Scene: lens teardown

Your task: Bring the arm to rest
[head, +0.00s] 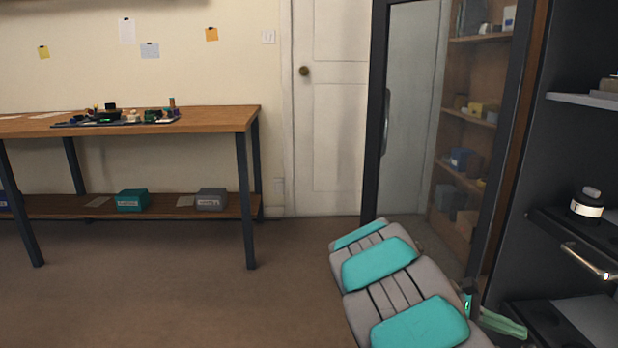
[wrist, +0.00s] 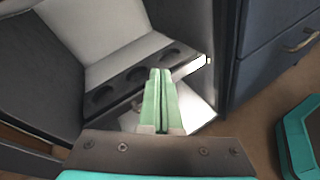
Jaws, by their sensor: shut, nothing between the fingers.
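My gripper (wrist: 158,90) is shut and empty in the wrist view, its two green fingers pressed together. Behind the fingertips in that view is a dark tray (wrist: 130,82) with several round holes, inside an open cabinet. In the head view my grey and teal arm reaches from the bottom centre toward the cabinet at the right. The green fingers also show there (head: 503,324), low in front of the cabinet. I cannot tell whether the fingers touch the tray.
A glass-fronted door (head: 412,130) stands near the white room door (head: 328,120). A wooden workbench (head: 215,122) with a cluttered mat stands at the left. The floor (head: 180,290) between is clear.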

